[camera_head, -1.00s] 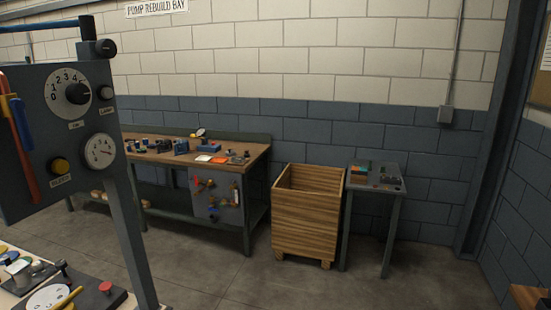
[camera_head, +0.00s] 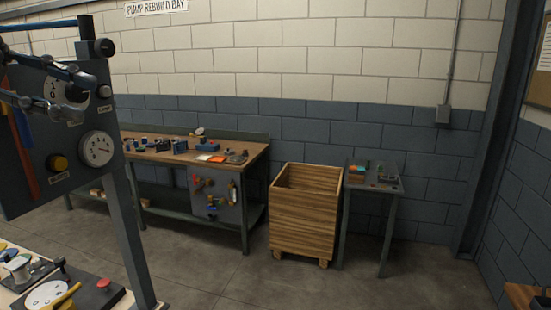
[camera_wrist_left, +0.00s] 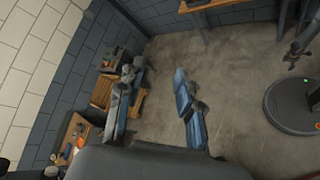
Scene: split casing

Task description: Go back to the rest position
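My left gripper (camera_head: 82,94) shows at the upper left of the head view, in front of the grey panel. Its two blue-grey fingers are apart, with nothing between them. In the left wrist view its fingers (camera_wrist_left: 158,72) are also spread, with bare floor between them. A small dark jointed part at the right edge of the left wrist view may be my right arm; its gripper state is too small to tell. My right gripper does not show in the head view.
The grey panel (camera_head: 62,165) with dials stands close at left. A cluttered table (camera_head: 20,296) is below it. A workbench (camera_head: 235,168), a wooden crate (camera_head: 303,220) and a small side table (camera_head: 385,187) line the back wall. The floor (camera_head: 235,285) between is clear.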

